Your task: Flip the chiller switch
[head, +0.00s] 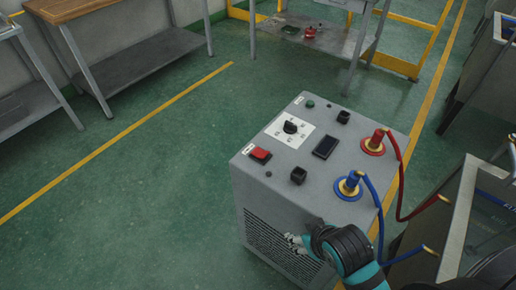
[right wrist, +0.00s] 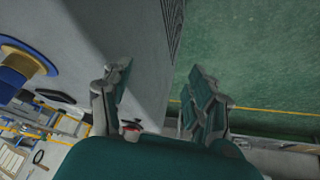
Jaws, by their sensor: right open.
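The chiller is a grey box (head: 330,205) standing on the green floor, with a vented front. On its top are a red rocker switch (head: 260,154) at the left corner, a black rotary knob (head: 291,127) on a white plate and a small dark display (head: 325,146). My right gripper (head: 294,241) is in front of the chiller's vented side, below the top edge, away from the red switch. In the right wrist view its two fingers (right wrist: 157,100) are apart with nothing between them. The switch is not clear in that view. My left gripper is not in view.
A blue fitting (head: 349,187) and a red fitting (head: 375,142) with matching hoses rise from the chiller's right side. A grey metal unit (head: 446,235) stands close on the right. A wooden-topped table (head: 120,45) is at the back left. The floor left of the chiller is clear.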

